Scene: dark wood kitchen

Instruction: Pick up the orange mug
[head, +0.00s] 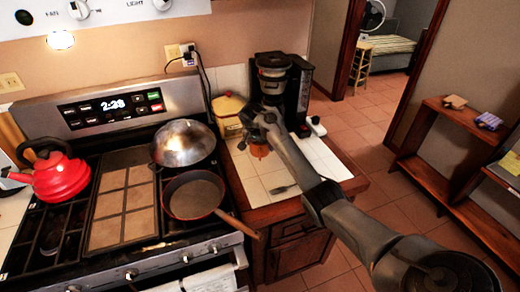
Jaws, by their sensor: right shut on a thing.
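The orange mug (259,151) shows as a small orange patch just under my right gripper (258,138), over the white tiled counter to the right of the stove. My right gripper is shut on the mug. The gripper and forearm hide most of the mug, and I cannot tell whether it touches the counter. My right arm reaches in from the lower right. My left gripper is not in view.
A black coffee maker (299,92) stands behind my right gripper. A metal utensil (284,188) lies on the counter. The stove holds a wok (184,143), a frying pan (194,196) and a red kettle (62,178).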

